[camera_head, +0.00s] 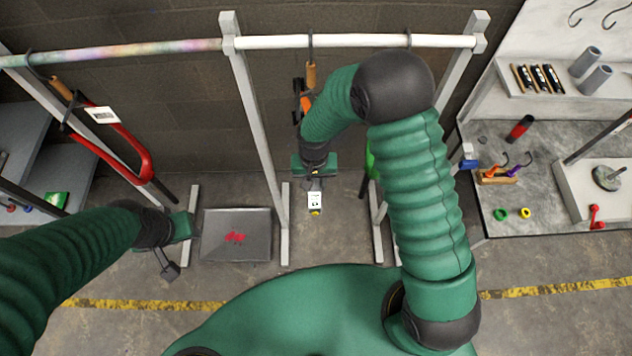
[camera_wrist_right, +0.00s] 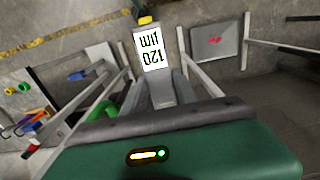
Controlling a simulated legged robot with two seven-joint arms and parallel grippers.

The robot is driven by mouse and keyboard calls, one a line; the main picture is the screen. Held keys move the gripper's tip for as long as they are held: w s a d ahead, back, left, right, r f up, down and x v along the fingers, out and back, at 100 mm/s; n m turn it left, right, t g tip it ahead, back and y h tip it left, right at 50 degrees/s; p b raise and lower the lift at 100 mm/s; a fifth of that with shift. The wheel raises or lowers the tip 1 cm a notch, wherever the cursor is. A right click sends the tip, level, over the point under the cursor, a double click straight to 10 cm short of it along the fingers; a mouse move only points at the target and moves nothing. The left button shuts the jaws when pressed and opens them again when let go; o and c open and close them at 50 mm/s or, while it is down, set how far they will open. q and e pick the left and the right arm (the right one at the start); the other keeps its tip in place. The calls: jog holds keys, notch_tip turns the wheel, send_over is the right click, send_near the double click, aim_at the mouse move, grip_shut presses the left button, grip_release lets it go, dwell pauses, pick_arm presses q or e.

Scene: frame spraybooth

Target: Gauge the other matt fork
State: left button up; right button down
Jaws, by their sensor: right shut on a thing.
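My right gripper (camera_head: 314,182) is shut on a small gauge (camera_head: 314,200) with a white display and a yellow tip. In the right wrist view the gauge (camera_wrist_right: 152,55) reads 120 µm, upside down, and its tip touches nothing visible. A red fork (camera_head: 135,155) with a white tag hangs at the left. An orange fork (camera_head: 306,103) hangs behind my right arm, mostly hidden. A green fork (camera_head: 370,160) shows only as a sliver beside that arm. I cannot tell which forks are matt. My left gripper (camera_head: 172,250) is low at the left, its fingers unclear.
A white rail (camera_head: 270,42) on grey posts (camera_head: 255,110) carries hooks; its left part (camera_head: 130,53) is paint-stained. A grey panel (camera_head: 210,250) with a red mark lies on the floor. A bench (camera_head: 480,205) with rings and hooks stands right. Floor near the panel is clear.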

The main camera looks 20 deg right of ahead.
jog(key=shift+w+a, duration=0.2)
jog(key=shift+a, duration=0.05)
jog(key=shift+w+d, duration=0.2)
jog(key=shift+d, duration=0.35)
jog(key=shift+a, duration=0.3)
jog(key=shift+w+d, duration=0.15)
jog(key=shift+d, duration=0.05)
jog(key=shift+w, duration=0.15)
dwell(1.0)
dwell(0.5)
